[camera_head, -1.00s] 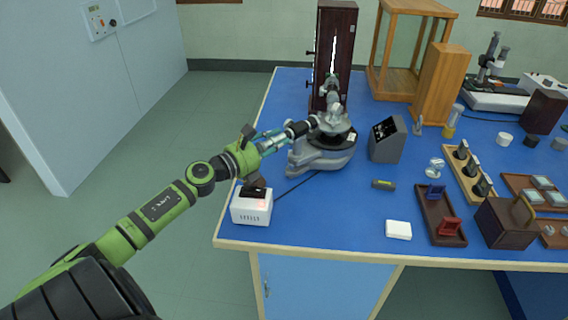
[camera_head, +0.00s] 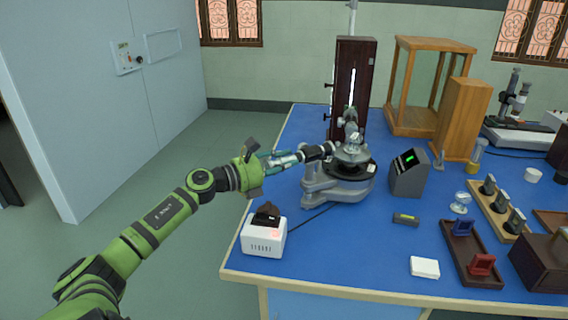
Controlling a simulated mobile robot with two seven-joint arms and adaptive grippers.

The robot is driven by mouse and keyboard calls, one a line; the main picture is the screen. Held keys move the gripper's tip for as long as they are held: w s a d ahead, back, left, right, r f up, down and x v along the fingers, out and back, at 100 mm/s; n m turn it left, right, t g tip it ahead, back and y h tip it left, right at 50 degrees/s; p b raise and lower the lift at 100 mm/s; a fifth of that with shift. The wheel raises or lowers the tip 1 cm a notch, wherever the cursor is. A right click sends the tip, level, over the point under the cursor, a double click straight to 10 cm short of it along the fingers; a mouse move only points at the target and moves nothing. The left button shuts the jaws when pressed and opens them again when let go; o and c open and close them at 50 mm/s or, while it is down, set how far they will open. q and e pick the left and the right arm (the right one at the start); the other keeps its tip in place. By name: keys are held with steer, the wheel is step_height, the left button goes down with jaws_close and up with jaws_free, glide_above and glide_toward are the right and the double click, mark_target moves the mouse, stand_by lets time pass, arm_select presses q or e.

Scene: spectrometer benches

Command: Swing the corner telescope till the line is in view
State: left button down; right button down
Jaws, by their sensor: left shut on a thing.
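The spectrometer (camera_head: 338,185) stands on the blue bench at its left part, with a grey base and a round table on top. Its telescope (camera_head: 316,153) is a dark tube pointing left toward my arm. My left gripper (camera_head: 290,158) is shut on the telescope's outer end. Another tube (camera_head: 350,118) points back toward a tall dark box (camera_head: 354,88) with a bright vertical slit. A small grey display box (camera_head: 408,172) right of the spectrometer shows a green mark on its dark screen. My right gripper is not in view.
A white box with a black top (camera_head: 264,236) sits at the front left corner, its cable running to the spectrometer. A small level (camera_head: 405,219), a white pad (camera_head: 424,267) and a dark tray (camera_head: 470,252) lie to the right. A wooden glazed case (camera_head: 399,120) stands behind.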

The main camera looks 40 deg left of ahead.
arm_select(q)
steer(key=c, duration=1.1)
jaws_free()
steer(key=shift+r, duration=0.1)
steer(key=shift+o, duration=0.2)
steer(key=v, duration=1.2)
